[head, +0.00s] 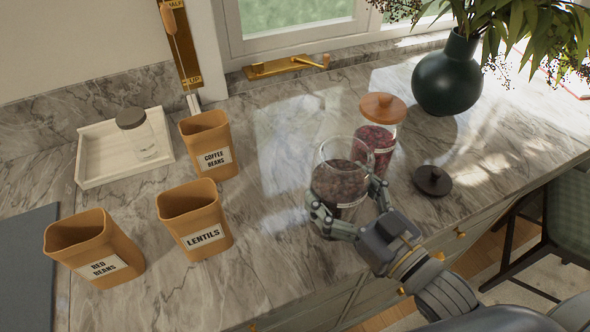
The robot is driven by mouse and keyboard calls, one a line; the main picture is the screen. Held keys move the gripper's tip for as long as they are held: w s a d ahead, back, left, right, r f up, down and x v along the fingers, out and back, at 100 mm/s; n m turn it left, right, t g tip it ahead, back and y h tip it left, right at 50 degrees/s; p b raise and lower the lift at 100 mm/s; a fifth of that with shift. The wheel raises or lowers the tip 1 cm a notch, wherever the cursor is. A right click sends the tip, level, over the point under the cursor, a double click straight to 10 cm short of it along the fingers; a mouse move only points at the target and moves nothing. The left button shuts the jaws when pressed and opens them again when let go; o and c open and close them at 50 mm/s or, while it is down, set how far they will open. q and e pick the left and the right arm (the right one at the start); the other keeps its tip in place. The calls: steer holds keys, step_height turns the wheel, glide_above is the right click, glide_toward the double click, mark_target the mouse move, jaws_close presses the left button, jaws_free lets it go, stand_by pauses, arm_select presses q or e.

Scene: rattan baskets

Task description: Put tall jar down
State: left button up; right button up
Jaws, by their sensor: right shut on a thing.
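The tall glass jar (343,165) is filled with dark brown beans and its top is open. It is upright near the counter's front edge. My right gripper (350,207) comes in from the lower right and is shut around the jar's lower part, one finger on each side. The fingers partly cover the jar's base, and I cannot tell whether it touches the counter. A round dark lid (433,181) lies on the counter to the right of the jar. My left gripper is not in view.
A jar of red beans with a wooden lid (382,107) stands close behind. Left are containers labelled coffee beans (207,140), lentils (190,205) and red beans (85,238), and a white tray (95,150) with a small jar. A dark vase (449,80) stands back right. The counter between lentils and the tall jar is clear.

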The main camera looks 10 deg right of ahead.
steer(key=w+a+f+p, duration=0.1)
steer(key=w+a+f, duration=0.1)
steer(key=w, duration=0.4)
steer(key=w+a+f, duration=0.2)
steer(key=w+a, duration=0.1)
steer(key=w, duration=0.3)
steer(key=shift+w+f+p, duration=0.2)
steer(key=shift+f+p, duration=0.05)
steer(key=shift+p, duration=0.15)
steer(key=o, duration=1.5)
steer(key=shift+f, duration=0.3)
steer(key=o, duration=0.4)
steer(key=shift+s, duration=0.1)
steer(key=shift+r, duration=0.1)
